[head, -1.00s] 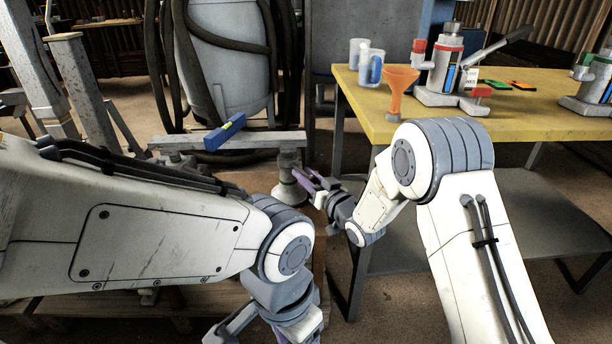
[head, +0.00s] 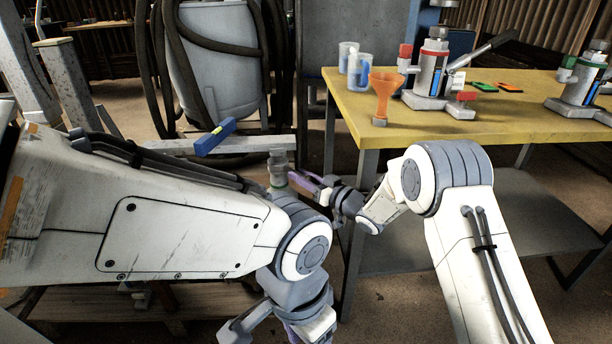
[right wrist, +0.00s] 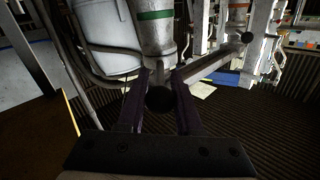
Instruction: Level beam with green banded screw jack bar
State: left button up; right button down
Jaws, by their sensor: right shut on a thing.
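The grey beam (head: 258,143) runs across the left of the head view, with a blue spirit level (head: 214,137) on it. A grey screw jack (head: 278,165) stands under its right end; its green band shows in the right wrist view (right wrist: 154,15). My right gripper (head: 297,180) is beside this jack.
A yellow table (head: 450,125) stands at right, bearing an orange funnel (head: 384,90), clear cups (head: 358,68), a red-banded jack (head: 432,75) and a green-banded jack (head: 582,85). A grey tank (head: 215,60) with dark hoses stands behind the beam.

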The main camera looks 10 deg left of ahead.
dwell(0.3)
jog(key=c, duration=0.6)
grip_release()
